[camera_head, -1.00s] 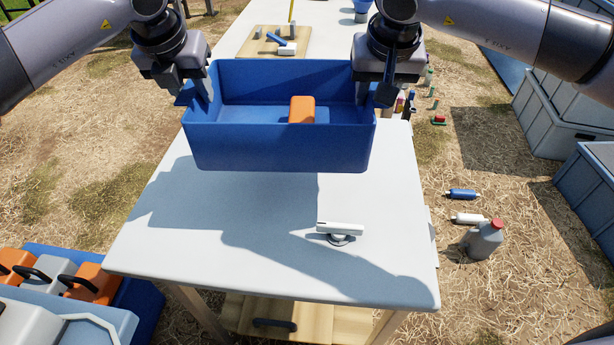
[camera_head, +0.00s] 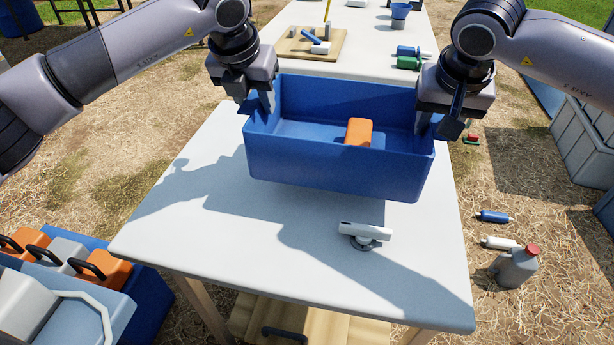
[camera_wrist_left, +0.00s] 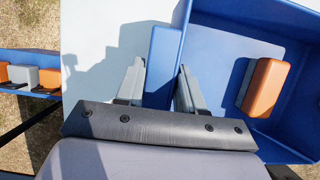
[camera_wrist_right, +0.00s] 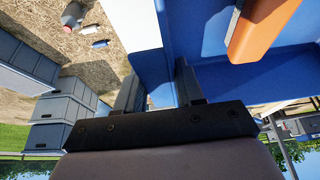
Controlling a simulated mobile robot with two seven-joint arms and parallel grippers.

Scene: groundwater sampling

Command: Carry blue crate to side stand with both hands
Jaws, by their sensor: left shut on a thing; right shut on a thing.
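The blue crate (camera_head: 335,172) hangs above the white table in the head view, with its shadow on the tabletop below. An orange block (camera_head: 359,132) lies inside it; in the left wrist view the block (camera_wrist_left: 266,88) has a grey side. My left gripper (camera_head: 258,104) is shut on the crate's left end wall (camera_wrist_left: 163,65). My right gripper (camera_head: 437,128) is shut on the right end wall (camera_wrist_right: 153,75). The crate looks roughly level. I cannot tell which surface is the side stand.
The white table (camera_head: 200,215) carries a small white device (camera_head: 364,232) near its front. A wooden board with tools (camera_head: 312,45) and bottles (camera_head: 408,62) lie farther back. A blue bin with orange and grey boxes (camera_head: 145,310) stands at left. A grey jug (camera_head: 515,268) stands on the straw at right.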

